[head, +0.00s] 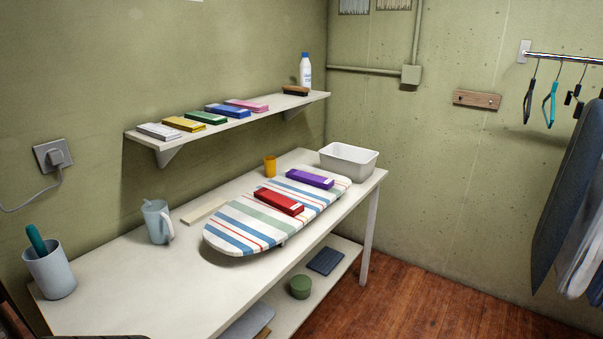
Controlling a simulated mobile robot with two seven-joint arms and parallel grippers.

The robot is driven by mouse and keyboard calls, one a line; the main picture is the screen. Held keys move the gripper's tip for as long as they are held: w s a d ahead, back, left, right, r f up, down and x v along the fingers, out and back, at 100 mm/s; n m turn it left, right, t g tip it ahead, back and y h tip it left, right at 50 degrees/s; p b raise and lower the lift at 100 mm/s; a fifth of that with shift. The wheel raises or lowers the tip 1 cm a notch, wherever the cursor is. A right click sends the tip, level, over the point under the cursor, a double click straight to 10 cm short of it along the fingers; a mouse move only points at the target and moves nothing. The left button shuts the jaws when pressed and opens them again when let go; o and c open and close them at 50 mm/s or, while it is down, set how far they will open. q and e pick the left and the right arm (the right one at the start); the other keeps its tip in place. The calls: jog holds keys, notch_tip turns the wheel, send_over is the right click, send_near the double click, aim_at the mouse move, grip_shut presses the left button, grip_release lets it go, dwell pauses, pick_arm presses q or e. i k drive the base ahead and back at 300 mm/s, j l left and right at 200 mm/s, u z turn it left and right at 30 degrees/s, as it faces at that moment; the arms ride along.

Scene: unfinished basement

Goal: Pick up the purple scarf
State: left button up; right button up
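A folded purple scarf (310,178), a flat block with a pale label at one end, lies on the far part of a striped ironing board (235,238). The board rests on a white table (120,290). A folded red scarf (279,202) lies on the same board, nearer than the purple one and apart from it. Neither of my grippers shows in the head view. A dark shape at the lower left edge cannot be made out clearly.
A white bin (349,160), yellow cup (270,167), light-blue jug (157,222) and grey holder (49,272) stand on the table. Above, a wall shelf (230,121) holds several folded items and a bottle (305,71). Clothes hang at right. The wooden floor (400,290) is clear.

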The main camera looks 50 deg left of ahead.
aim_at(300, 176)
jog(key=i+u, duration=0.7)
jog(key=i+l+u, duration=0.2)
jog(key=u, duration=0.15)
jog(key=i+l+u, duration=0.15)
jog(key=i+u, duration=0.3)
jog(key=i+l+u, duration=0.2)
jog(key=u, duration=0.25)
jog(key=i+l+u, duration=0.25)
jog(key=l+u, duration=0.25)
jog(key=i+l+u, duration=0.15)
jog(key=l+u, duration=0.3)
